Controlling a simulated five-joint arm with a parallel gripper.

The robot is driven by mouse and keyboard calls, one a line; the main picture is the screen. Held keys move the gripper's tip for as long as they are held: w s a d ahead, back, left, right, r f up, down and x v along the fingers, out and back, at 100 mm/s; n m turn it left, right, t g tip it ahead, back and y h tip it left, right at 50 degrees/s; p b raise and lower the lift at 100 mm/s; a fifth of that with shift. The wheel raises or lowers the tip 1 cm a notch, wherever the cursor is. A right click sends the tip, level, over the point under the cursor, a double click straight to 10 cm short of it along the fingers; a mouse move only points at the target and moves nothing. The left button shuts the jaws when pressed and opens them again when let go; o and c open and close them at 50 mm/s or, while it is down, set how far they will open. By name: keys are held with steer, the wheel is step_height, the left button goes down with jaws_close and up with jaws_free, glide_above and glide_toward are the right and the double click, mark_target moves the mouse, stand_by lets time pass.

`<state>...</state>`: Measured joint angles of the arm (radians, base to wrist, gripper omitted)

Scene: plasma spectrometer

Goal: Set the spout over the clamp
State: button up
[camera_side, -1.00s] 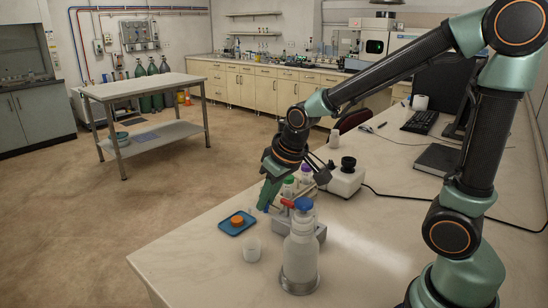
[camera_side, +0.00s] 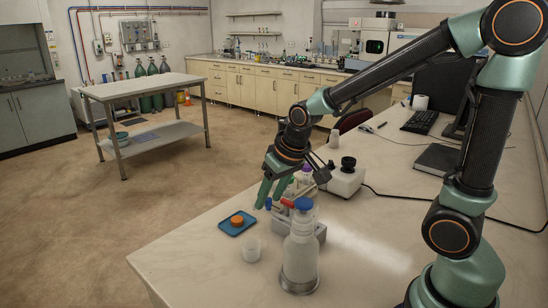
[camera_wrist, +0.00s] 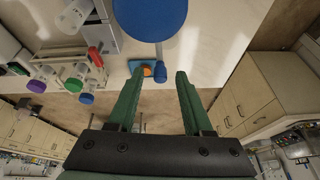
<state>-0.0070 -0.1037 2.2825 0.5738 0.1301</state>
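A translucent bottle (camera_side: 300,258) with a blue cap (camera_side: 304,203) stands upright on the near bench; the cap looms large in the wrist view (camera_wrist: 150,18). A thin pale spout (camera_wrist: 159,52) reaches out from it, ending in a blue tip (camera_wrist: 160,75), which also shows in the side view (camera_side: 268,203). My gripper (camera_wrist: 159,70) is open, its green fingers apart, one on each side of the tip in the wrist picture. I cannot tell how far above or beside the tip they are. I cannot identify a clamp for certain.
A rack (camera_side: 321,234) holds several tubes with coloured caps beside the bottle. A blue tray (camera_side: 231,230) with an orange disc (camera_side: 237,220) and a clear cup (camera_side: 250,248) are at the left. A white device (camera_side: 345,180) stands behind. The bench's front left is clear.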

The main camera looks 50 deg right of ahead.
steer(key=v, duration=1.2)
steer(key=n+g, duration=0.4)
steer(key=n, duration=0.3)
glide_above(273, 212)
steer(key=w, duration=0.1)
steer(key=f, duration=1.1)
steer(key=shift+w+f, duration=0.2)
steer(key=shift+f, duration=0.05)
